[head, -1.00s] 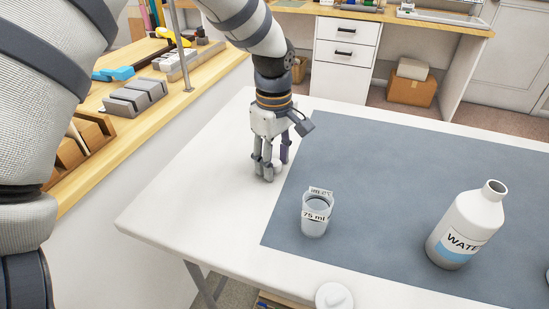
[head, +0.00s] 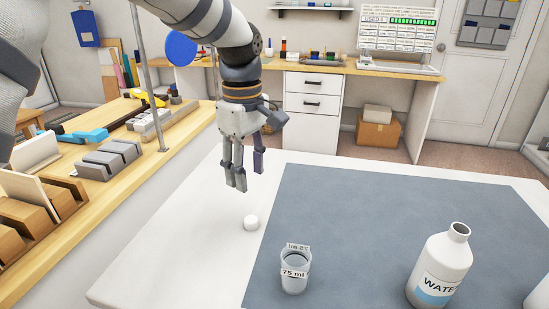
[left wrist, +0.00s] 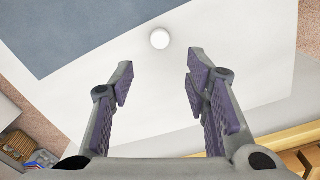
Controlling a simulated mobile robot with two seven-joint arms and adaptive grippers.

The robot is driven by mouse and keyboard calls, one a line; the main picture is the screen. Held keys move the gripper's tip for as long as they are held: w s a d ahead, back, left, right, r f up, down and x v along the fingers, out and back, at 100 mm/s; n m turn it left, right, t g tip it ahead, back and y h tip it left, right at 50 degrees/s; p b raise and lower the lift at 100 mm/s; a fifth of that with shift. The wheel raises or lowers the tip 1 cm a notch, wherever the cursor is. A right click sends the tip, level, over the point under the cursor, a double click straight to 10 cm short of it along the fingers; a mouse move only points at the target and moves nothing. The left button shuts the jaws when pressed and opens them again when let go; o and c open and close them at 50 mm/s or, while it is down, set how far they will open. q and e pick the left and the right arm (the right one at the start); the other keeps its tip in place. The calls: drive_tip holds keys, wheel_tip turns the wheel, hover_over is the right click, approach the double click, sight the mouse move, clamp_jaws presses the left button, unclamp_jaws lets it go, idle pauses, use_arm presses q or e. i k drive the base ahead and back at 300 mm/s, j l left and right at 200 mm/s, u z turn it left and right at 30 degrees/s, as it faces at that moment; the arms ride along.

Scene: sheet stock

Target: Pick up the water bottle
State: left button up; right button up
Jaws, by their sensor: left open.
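The water bottle (head: 440,266) is white with a grey neck and a "WATE…" label with a blue band. It stands upright and uncapped on the grey mat (head: 375,215), at the right of the head view. My left gripper (head: 245,178) is open and empty, above the white table to the left of the mat, well apart from the bottle. A small white cap (head: 251,223) lies on the table below it. In the left wrist view the open fingers (left wrist: 160,80) point down, with the white cap (left wrist: 160,39) beyond the tips. My right gripper is not in view.
A clear cup marked 75 ml (head: 295,271) stands on the mat between my left gripper and the bottle. Another white object (head: 538,292) is cut off at the right edge. A wooden bench (head: 150,175) with blocks is at left.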

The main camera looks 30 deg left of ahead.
sight(445, 258)
drive_tip(key=k, duration=1)
